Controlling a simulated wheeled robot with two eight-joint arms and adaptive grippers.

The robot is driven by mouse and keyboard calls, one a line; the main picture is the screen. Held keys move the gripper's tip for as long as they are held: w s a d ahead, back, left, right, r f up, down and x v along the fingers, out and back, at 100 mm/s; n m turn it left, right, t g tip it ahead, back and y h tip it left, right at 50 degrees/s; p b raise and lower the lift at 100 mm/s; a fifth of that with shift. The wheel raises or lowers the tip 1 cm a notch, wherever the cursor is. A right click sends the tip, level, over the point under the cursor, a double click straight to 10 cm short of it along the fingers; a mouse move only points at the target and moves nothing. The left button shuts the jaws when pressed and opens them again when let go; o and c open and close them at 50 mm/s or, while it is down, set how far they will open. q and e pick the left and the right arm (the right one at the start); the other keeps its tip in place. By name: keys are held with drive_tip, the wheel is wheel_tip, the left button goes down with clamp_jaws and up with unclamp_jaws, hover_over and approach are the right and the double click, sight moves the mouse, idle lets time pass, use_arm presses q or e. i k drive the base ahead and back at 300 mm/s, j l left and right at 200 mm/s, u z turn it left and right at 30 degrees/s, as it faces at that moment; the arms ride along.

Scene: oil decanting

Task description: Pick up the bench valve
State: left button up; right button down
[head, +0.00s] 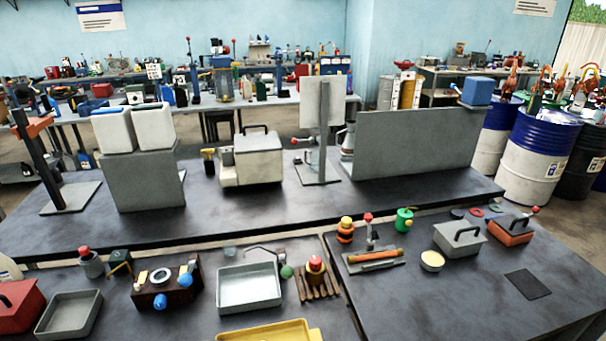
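I cannot tell for sure which object is the bench valve. One candidate is the orange block with a red-knobbed lever (512,231) at the right of the front bench. Others are the grey plate bearing a brass-coloured bar (376,258) with a red-knobbed post, and the dark brown block with blue knobs (168,284) at the front left. A small red-handled fitting (303,141) also shows by the upright stand on the middle bench. Neither of my grippers is in view.
The front bench holds a grey tray (249,290), a yellow tray (270,332), a red box (20,305) and a grey handled box (460,239). A grey panel (415,142) stands behind. Blue-and-white drums (541,155) stand at right. The front bench's right part is fairly clear.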

sight(312, 278)
drive_tip(key=i+l+z, duration=0.1)
drive_tip(key=z, duration=0.25)
drive_tip(key=i+z, duration=0.35)
drive_tip(key=k+l, duration=0.05)
drive_tip(key=k, duration=0.05)
